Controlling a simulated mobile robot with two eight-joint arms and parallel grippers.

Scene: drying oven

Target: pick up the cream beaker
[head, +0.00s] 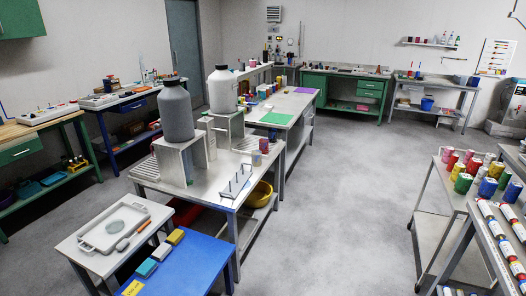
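I cannot make out a cream beaker for certain in the head view. A pale upright object (207,134) stands between the two metal stands on the middle steel table (205,188), but its kind is unclear. Neither of my grippers shows in the view.
A grey bottle (176,112) and a white bottle (222,90) stand on metal stands. A blue table (190,272) and a white tray (112,228) are in front. Carts with coloured cans (463,183) are at the right. The grey floor (345,190) between is clear.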

